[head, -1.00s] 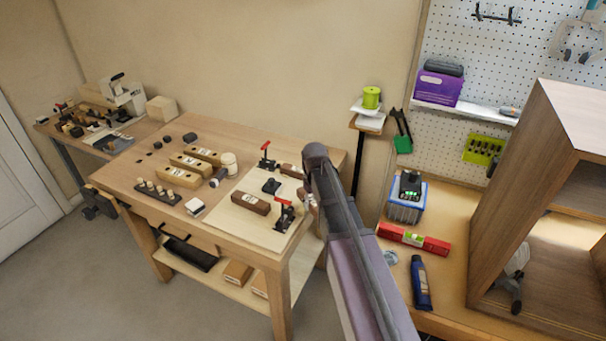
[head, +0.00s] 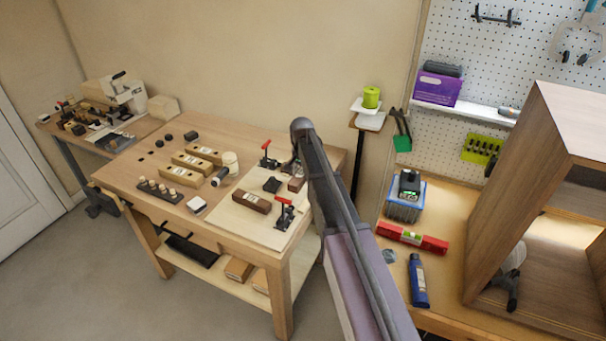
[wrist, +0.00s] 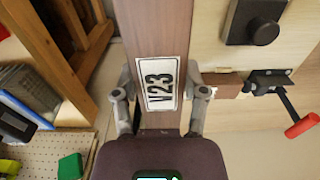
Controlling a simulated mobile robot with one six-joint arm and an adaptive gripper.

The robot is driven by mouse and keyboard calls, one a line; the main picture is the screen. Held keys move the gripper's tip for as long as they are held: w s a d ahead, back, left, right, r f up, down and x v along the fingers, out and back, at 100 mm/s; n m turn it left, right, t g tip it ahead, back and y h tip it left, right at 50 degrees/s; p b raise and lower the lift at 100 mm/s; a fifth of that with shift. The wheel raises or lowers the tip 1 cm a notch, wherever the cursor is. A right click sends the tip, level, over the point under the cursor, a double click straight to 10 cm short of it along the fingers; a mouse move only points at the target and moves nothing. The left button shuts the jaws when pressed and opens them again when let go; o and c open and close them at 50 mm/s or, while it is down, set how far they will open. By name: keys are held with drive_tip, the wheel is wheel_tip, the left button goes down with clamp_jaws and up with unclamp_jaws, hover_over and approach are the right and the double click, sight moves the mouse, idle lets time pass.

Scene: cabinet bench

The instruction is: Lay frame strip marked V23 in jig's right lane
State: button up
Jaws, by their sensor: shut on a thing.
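The brown frame strip marked V23 (wrist: 160,28) is in my gripper (wrist: 160,95), its label facing the camera between the two fingers. It runs away up the wrist view, beside the pale jig board, and appears to be above it; the gap cannot be told. In the head view the jig board (head: 240,222) lies on the bench's right end. A dark labelled strip (head: 252,202) lies on its left part. A black block (head: 272,185) sits in the middle. My arm hides most of my gripper and the jig's right side.
Red-handled clamps stand at the jig's back (head: 268,160) and front (head: 284,213). In the wrist view a clamp (wrist: 275,82) and a brown block (wrist: 222,84) are close to the strip's right. Labelled wooden blocks (head: 188,165) and a peg rack (head: 158,190) lie left on the bench.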

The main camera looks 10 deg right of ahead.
sight(302, 195)
drive_tip(key=shift+f, duration=0.15)
idle(0.3)
drive_tip(key=shift+f+b, duration=2.95)
drive_tip(key=shift+b, duration=0.2)
drive_tip(key=shift+f+b, duration=0.55)
drive_tip(key=shift+b, duration=0.05)
idle(0.5)
drive_tip(key=o, duration=1.3)
drive_tip(key=shift+o, duration=0.2)
drive_tip(key=shift+w, duration=0.1)
drive_tip(key=shift+r+p, duration=3.5)
drive_tip(key=shift+p, duration=0.05)
drive_tip(key=shift+f, duration=0.1)
